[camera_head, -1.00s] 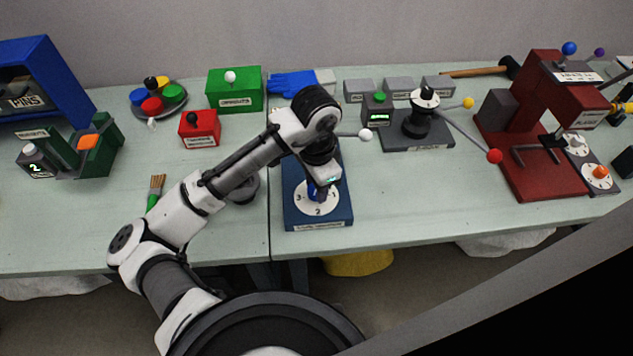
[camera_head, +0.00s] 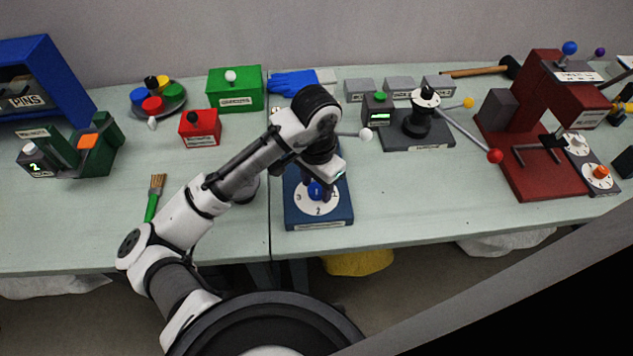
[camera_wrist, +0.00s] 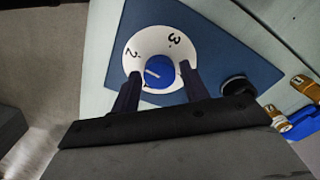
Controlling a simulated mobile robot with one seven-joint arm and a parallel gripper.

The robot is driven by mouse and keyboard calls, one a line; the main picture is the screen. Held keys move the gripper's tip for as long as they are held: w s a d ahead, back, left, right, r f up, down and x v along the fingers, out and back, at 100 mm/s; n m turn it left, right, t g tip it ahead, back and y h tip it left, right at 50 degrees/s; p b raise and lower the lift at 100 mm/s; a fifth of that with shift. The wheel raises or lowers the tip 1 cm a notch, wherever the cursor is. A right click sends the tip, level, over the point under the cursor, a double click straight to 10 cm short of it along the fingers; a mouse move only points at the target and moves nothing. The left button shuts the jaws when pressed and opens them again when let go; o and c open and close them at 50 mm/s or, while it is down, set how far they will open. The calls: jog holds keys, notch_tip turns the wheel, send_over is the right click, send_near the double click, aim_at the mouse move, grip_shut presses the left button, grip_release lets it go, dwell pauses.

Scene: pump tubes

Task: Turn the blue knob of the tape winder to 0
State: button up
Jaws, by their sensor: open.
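The blue knob (camera_head: 316,190) sits at the middle of a white numbered dial (camera_head: 318,209) on the blue tape winder base (camera_head: 337,218). The knob (camera_wrist: 159,72) carries a short white mark, which in the wrist view points to the left side of the dial (camera_wrist: 143,45). I cannot tell exactly which number it meets. The numbers 3 and 2 are readable; the 0 is not visible. My gripper (camera_head: 317,184) is above the dial, open and empty. In the wrist view its two dark fingers (camera_wrist: 160,76) show on either side of the knob, apart from it.
A grey-based device with red and yellow ball handles (camera_head: 420,125) is to the right, and a brush (camera_head: 153,198) lies to the left. The green table (camera_head: 400,205) right of the winder is clear.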

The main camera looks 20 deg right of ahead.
jog(key=m+b, duration=0.1)
jog(key=m, duration=0.3)
jog(key=m+b, duration=0.1)
jog(key=m, duration=0.4)
jog(key=shift+f, duration=0.1)
jog(key=m+b, duration=0.1)
jog(key=m, duration=0.4)
jog(key=shift+b, duration=0.4)
jog(key=m+b, duration=0.1)
jog(key=m, duration=0.3)
